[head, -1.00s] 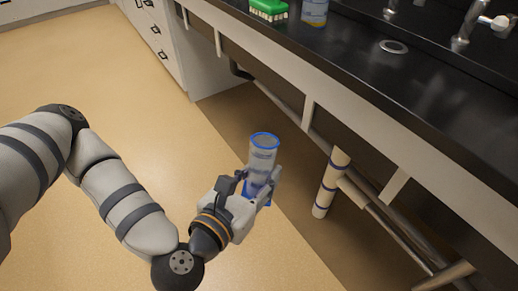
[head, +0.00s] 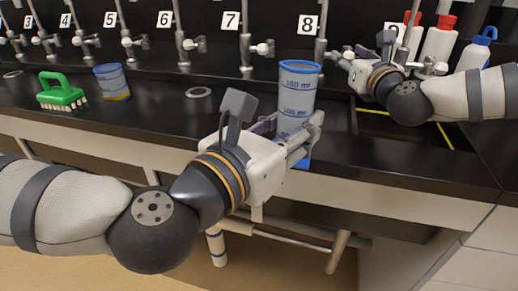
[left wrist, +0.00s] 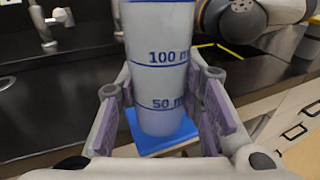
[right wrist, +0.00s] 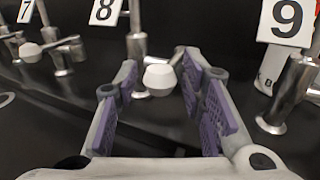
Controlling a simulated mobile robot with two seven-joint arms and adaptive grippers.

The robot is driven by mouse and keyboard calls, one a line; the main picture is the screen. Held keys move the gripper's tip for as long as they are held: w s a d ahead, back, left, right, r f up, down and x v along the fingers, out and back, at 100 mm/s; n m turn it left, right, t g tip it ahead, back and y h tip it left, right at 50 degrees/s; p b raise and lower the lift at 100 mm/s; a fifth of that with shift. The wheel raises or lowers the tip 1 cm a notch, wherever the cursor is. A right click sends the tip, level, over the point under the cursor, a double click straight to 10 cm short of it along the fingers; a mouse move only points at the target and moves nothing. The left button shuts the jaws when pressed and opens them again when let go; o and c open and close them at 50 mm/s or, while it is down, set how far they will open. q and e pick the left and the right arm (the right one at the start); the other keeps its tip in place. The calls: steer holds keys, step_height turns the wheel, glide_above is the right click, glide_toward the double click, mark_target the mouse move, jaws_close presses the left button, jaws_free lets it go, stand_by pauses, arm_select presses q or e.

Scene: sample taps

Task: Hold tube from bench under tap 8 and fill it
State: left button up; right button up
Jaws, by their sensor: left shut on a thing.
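The tube (head: 297,80) is a clear measuring cylinder with a blue rim, blue marks and a blue base. My left gripper (head: 300,135) is shut around it and holds it upright in front of the taps; it also shows in the left wrist view (left wrist: 160,75). Tap 8 (head: 320,52) stands behind and slightly right of the tube, its spout largely hidden. My right gripper (head: 345,58) is beside tap 8. In the right wrist view it is open, with tap 8's white knob (right wrist: 160,78) between its fingers; contact cannot be told.
More numbered taps, such as tap 7 (head: 246,45), line the back to the left. A green brush (head: 62,92) and a blue-rimmed beaker (head: 112,82) stand on the black bench (head: 180,125). Bottles (head: 438,42) stand behind my right arm. A sink with yellow edging (head: 445,135) is at right.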

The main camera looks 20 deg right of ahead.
arm_select(q)
steer(key=shift+h, duration=0.3)
steer(key=w+d, duration=0.2)
steer(key=w+d+r, duration=0.1)
steer(key=w+d, duration=0.1)
steer(key=w, duration=0.1)
steer(key=shift+d+r, duration=0.15)
steer(key=shift+d, duration=0.25)
steer(key=shift+w+d, duration=0.25)
steer(key=shift+w, duration=0.5)
steer(key=w+d, duration=0.6)
steer(key=w, duration=0.4)
steer(key=shift+d, duration=0.15)
steer(key=shift+w, duration=0.1)
arm_select(e)
steer(key=d, duration=0.2)
steer(key=s+d, duration=0.1)
steer(key=d, duration=0.1)
stand_by(2.6)
